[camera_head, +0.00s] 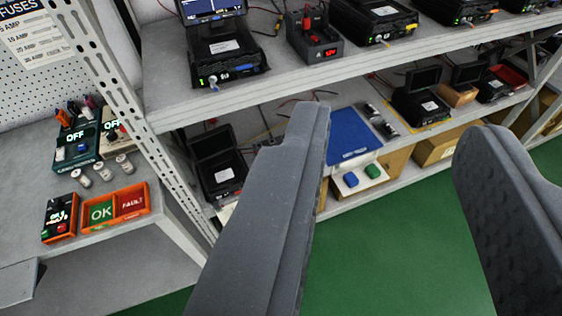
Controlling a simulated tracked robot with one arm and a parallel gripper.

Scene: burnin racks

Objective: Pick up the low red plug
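My gripper (398,120) is open and empty, its two grey fingers wide apart in front of the racks. I see no clear red plug on the lower shelf. A white plate (358,189) there holds a blue plug (350,179) and a green plug (373,171), seen between the fingers. The left finger covers the area left of this plate, so anything there is hidden. A red plug-like piece (307,19) stands on a dark unit with a red display (318,48) on the upper shelf, above and beyond the left finger.
The upper shelf (284,76) carries several black units. A rack upright (128,116) stands at left, beside a bench with orange OK and FAULT bins (149,196). The green floor (400,262) is clear.

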